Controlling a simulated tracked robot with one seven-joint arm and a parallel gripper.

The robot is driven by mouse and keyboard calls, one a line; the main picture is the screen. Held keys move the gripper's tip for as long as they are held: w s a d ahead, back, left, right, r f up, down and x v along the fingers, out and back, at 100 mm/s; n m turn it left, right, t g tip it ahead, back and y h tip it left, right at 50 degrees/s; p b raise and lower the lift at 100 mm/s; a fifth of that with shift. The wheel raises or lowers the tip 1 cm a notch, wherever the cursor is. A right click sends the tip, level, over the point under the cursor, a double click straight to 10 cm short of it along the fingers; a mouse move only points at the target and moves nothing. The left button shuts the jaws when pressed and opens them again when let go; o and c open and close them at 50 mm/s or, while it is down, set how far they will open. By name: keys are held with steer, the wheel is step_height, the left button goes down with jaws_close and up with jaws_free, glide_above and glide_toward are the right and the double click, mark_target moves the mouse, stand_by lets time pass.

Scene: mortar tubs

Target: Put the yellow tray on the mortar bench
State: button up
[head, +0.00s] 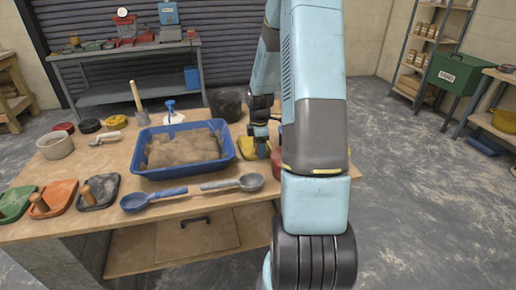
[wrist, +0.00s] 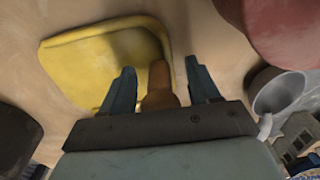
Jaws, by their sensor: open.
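The yellow tray (head: 247,150) lies on the wooden bench (head: 190,205), just right of the blue tub, partly hidden by my gripper (head: 259,142) in the head view. In the wrist view the yellow tray (wrist: 95,62) is a shallow, round-cornered plate with a brown wooden handle (wrist: 158,85). My gripper (wrist: 160,68) is open there, with one finger on each side of the handle. Whether either finger touches the handle cannot be told.
The blue tub (head: 183,148) holds grey-brown material. Green, orange and black handled trays (head: 52,198) lie at the front left, and a long two-ended scoop (head: 192,192) at the front. A dark bucket (head: 227,104) stands behind. In the wrist view a reddish round thing (wrist: 285,28) is close right.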

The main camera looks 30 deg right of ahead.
step_height(320, 180, up, 11)
steer(key=shift+d+r, duration=0.1)
steer(key=shift+r, duration=0.55)
steer(key=s+a+r+m+t+h, duration=0.1)
steer(key=s+a+r+m+t, duration=0.2)
steer(key=s+a+r+m, duration=0.75)
steer(key=s+a+r+m+t, duration=0.1)
steer(key=s+a+r+m, duration=0.1)
steer(key=s+a+r, duration=0.2)
steer(key=s+a+r+m+t, duration=0.1)
steer(key=s+a+r, duration=0.3)
steer(key=s, duration=0.7)
steer(key=shift+a+r+m+t+y, duration=0.3)
steer(key=shift+a+r+m+y, duration=0.1)
steer(key=shift+r+m, duration=0.25)
